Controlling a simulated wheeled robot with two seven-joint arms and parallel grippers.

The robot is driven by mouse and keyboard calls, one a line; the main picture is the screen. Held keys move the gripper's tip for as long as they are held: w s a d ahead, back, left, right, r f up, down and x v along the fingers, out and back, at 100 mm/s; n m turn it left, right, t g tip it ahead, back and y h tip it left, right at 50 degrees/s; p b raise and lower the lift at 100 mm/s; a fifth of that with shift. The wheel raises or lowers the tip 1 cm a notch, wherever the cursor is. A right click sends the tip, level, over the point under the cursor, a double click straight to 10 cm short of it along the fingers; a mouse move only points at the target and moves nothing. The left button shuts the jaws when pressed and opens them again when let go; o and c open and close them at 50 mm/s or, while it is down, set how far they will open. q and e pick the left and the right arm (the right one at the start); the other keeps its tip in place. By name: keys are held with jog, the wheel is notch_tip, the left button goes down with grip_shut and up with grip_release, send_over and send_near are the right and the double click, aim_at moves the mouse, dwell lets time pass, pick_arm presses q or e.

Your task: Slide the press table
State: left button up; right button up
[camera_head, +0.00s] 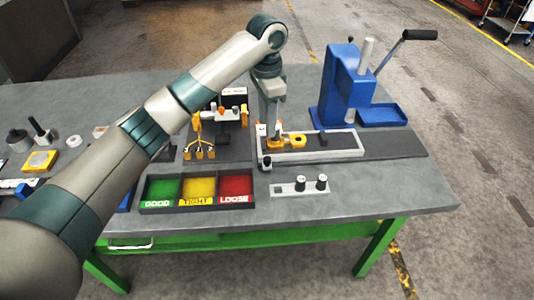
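The press table (340,155) looks like a light-framed sliding tray on a dark track across the bench. It holds a yellow part with a ring (298,140) and a small dark block (323,140). A black knob (266,162) sits at its front left corner. The blue press (349,88) with a lever stands behind it. My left gripper (270,130) points down at the tray's left end, close to the yellow part. Its fingertips are small and partly merge with the parts there, so its opening and any contact are unclear. My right gripper is out of view.
A sorting tray (198,206) with green, yellow and red bins is at the front. A plate with two dark pegs (300,186) lies right of it. A stand with yellow hooks (203,150) is left of my gripper. The dark track (395,145) is bare to the right.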

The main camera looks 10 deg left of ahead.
aim_at(267, 158)
pick_arm(q)
notch_tip(267, 158, down, 14)
jog(key=p, duration=0.4)
jog(key=shift+r, duration=0.25)
grip_shut()
